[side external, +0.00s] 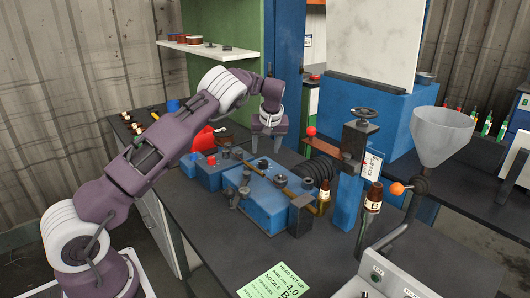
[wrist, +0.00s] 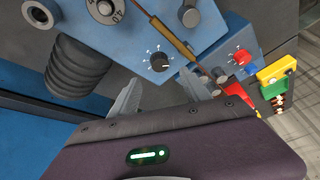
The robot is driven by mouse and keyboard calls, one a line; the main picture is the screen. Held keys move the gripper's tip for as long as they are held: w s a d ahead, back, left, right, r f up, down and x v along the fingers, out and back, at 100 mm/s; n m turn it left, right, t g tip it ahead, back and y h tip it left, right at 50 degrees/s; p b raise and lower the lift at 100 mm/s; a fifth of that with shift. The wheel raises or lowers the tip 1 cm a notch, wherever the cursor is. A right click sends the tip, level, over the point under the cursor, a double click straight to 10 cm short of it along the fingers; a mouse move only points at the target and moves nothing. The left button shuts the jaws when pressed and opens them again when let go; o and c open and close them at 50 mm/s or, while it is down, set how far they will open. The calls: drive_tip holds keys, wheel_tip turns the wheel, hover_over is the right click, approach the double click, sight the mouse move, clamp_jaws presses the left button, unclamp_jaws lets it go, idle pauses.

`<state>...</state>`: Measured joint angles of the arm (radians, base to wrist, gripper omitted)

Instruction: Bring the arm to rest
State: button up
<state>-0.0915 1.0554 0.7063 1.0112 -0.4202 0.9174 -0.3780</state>
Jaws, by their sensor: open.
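My gripper (side external: 266,146) hangs pointing down over the back part of the blue machine in the side external view. In the wrist view my gripper (wrist: 166,96) shows two grey fingers spread apart, with nothing between them. The blue machine (side external: 262,205) lies below, with knobs, a brass-coloured rod and a black ribbed hose (side external: 318,172) at its right end. A dial knob (wrist: 190,17) on its blue panel shows in the wrist view.
A blue post (side external: 348,205) with a handwheel stands right of the machine, near a grey funnel (side external: 442,135) and a brown bottle (side external: 373,197). A red funnel-shaped thing (side external: 204,138) stands behind the machine. A shelf (side external: 208,50) is behind my arm. The front bench is mostly clear around a green card (side external: 274,282).

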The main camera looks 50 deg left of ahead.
drive_tip(key=s+d+r+m+t+h, duration=0.1)
drive_tip(key=s+d+r+m+h, duration=0.1)
drive_tip(key=s+d+r, duration=0.7)
drive_tip(key=s+d+r+m+t+h, duration=0.1)
drive_tip(key=s+d+r+h, duration=0.1)
drive_tip(key=s+d+r, duration=0.65)
drive_tip(key=s+d+r+m+t, duration=0.1)
drive_tip(key=s+d+r+m, duration=0.3)
drive_tip(key=s+d, duration=0.5)
drive_tip(key=s+d+f+m, duration=0.1)
drive_tip(key=s+f+m, duration=0.1)
drive_tip(key=s, duration=0.5)
drive_tip(key=s+f+m, duration=0.2)
drive_tip(key=s, duration=0.5)
drive_tip(key=shift+s+d+f+t, duration=0.25)
drive_tip(key=shift+d+t, duration=0.1)
drive_tip(key=shift+t, duration=0.05)
